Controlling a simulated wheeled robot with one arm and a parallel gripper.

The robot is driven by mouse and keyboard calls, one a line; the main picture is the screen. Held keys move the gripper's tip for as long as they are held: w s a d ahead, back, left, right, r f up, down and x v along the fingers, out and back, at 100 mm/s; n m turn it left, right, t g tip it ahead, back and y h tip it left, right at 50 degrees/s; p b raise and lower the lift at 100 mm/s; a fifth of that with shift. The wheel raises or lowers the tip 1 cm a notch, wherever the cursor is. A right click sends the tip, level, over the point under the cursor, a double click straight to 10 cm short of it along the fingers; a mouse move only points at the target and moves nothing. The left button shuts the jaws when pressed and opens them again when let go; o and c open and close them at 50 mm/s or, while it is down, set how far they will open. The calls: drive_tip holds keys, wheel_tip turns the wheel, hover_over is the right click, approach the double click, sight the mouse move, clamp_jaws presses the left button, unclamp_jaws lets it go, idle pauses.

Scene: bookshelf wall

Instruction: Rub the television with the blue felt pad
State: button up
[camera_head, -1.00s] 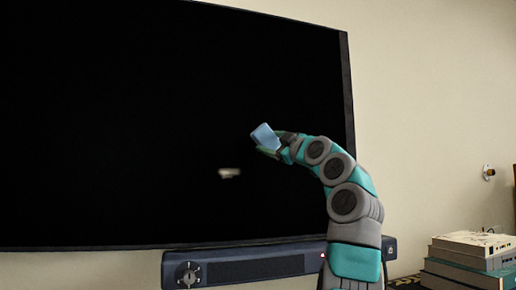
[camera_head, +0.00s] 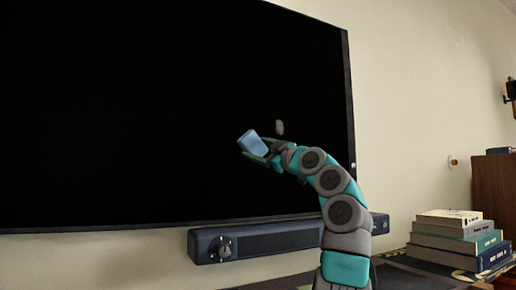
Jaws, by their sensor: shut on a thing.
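The television (camera_head: 130,110) is a large black screen with a thin dark frame on the wall, filling the left and middle of the view. My gripper (camera_head: 261,151) is shut on the light blue felt pad (camera_head: 252,143), which sticks out at its tip, tilted. The pad shows in front of the right part of the screen. I cannot tell whether it touches the screen. A small pale blurred spot, perhaps a reflection, shows on the screen above and right of the pad.
A dark blue soundbar (camera_head: 260,239) with a round knob sits below the television. Stacked books (camera_head: 455,240) lie on a dark surface at the lower right, beside a brown wooden cabinet (camera_head: 494,190). A small fixture (camera_head: 453,162) is on the bare wall.

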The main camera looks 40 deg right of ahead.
drive_tip(key=shift+w+d+p, duration=0.25)
drive_tip(key=shift+w+p, duration=0.2)
drive_tip(key=shift+w, duration=0.4)
drive_tip(key=shift+w+d+p, duration=0.2)
drive_tip(key=shift+w+p, duration=0.2)
drive_tip(key=shift+w, duration=0.45)
drive_tip(key=shift+w+d+p, duration=0.25)
drive_tip(key=shift+w+p, duration=0.2)
drive_tip(key=shift+w, duration=0.4)
drive_tip(key=shift+w+d+p, duration=0.1)
drive_tip(key=shift+w+p, duration=0.4)
drive_tip(key=shift+p, duration=0.1)
drive_tip(key=shift+w+d+p, duration=0.15)
drive_tip(key=shift+w+p, duration=0.5)
drive_tip(key=s+d+p, duration=0.2)
drive_tip(key=d+p, duration=0.4)
drive_tip(key=d, duration=0.4)
drive_tip(key=shift+s+p, duration=0.2)
drive_tip(key=shift+p, duration=0.15)
